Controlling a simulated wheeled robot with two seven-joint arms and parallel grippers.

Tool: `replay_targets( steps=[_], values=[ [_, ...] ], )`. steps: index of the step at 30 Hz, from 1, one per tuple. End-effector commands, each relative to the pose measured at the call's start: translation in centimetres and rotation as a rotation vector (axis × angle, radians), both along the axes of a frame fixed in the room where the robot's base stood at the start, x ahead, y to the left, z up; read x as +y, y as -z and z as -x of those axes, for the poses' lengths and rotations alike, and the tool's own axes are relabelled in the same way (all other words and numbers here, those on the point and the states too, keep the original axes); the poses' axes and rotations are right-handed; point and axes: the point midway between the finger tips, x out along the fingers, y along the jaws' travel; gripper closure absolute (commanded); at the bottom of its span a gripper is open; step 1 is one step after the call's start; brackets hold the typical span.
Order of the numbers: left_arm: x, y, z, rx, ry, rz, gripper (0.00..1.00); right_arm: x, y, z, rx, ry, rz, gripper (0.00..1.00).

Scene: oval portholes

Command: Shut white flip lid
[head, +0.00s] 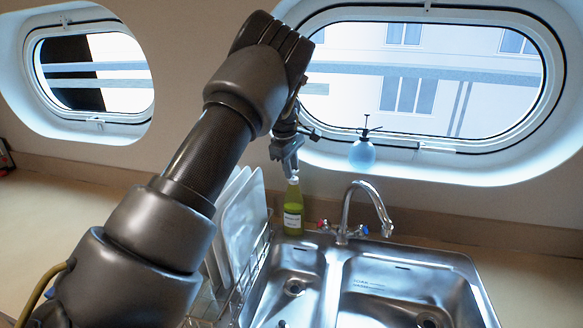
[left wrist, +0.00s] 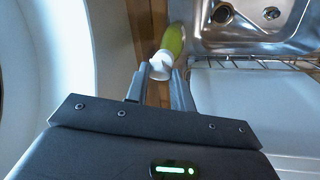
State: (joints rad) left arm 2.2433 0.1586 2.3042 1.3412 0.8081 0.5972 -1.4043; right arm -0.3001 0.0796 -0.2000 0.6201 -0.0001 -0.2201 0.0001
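A green bottle (head: 293,213) with a pale label stands upright behind the sink's left corner. Its white flip lid (head: 293,181) is at the top, just under my left gripper (head: 291,170). In the left wrist view the white lid (left wrist: 161,65) shows at the fingertips of the left gripper (left wrist: 161,76), with the green bottle (left wrist: 173,40) beyond it. The two fingers are apart, with a gap between them. I cannot tell whether they touch the lid, or whether the lid is raised. My right gripper is not in view.
A steel sink (head: 330,270) with a tap (head: 362,205) lies right of the bottle. A dish rack with white plates (head: 240,225) stands to its left, partly behind my arm. A blue spray bottle (head: 362,155) sits by the window.

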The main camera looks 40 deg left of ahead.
Motion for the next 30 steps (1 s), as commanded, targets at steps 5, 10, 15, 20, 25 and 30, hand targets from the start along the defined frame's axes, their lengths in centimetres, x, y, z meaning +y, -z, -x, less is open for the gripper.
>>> replay_targets(
  steps=[5,10,15,20,25,30],
  values=[
    [0.0,0.0,0.0,0.000,0.000,0.000,1.00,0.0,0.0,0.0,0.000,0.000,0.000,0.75],
    [-0.1,0.0,-0.1,0.004,0.001,-0.008,1.00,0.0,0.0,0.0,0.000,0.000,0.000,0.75],
    [-0.2,0.2,-0.2,0.031,0.003,-0.055,1.00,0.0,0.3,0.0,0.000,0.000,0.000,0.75],
    [-0.6,0.4,-0.4,0.079,0.004,-0.142,1.00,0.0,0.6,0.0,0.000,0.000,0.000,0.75],
    [-1.1,0.6,-0.6,0.144,0.005,-0.258,1.00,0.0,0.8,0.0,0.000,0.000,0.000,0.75],
    [-1.4,0.8,-0.8,0.205,0.004,-0.371,1.00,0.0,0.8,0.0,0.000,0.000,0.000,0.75]
  ],
)
